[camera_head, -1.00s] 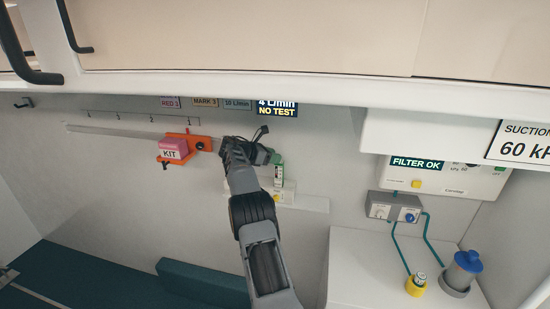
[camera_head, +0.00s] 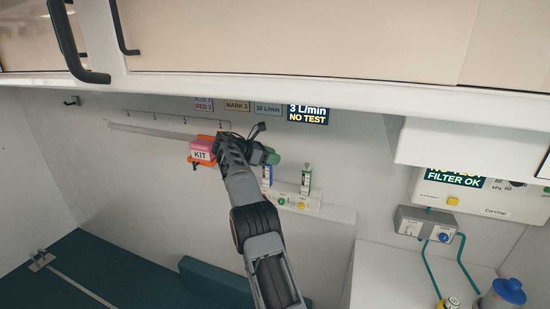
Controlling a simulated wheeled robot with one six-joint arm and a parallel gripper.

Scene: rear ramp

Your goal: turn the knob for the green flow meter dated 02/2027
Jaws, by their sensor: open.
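A flow meter with a green body (camera_head: 306,181) stands upright on the wall rail, right of my gripper. A second meter with a blue body (camera_head: 267,178) stands to its left, its top hidden by my gripper. No date can be read on either. A green and a yellow round button or knob show on the white base (camera_head: 315,207) below. My gripper (camera_head: 270,157) is at the wall, in front of the blue meter's top and apart from the green one. It is open, though its fingers are hard to make out.
A display (camera_head: 308,114) reads 3 L/min, NO TEST, beside labels MARK 3 and 10 L/min. A pink KIT box (camera_head: 201,150) sits in an orange holder left of my wrist. Overhead cabinets (camera_head: 300,95) hang above. A grey regulator box (camera_head: 428,226) is at right.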

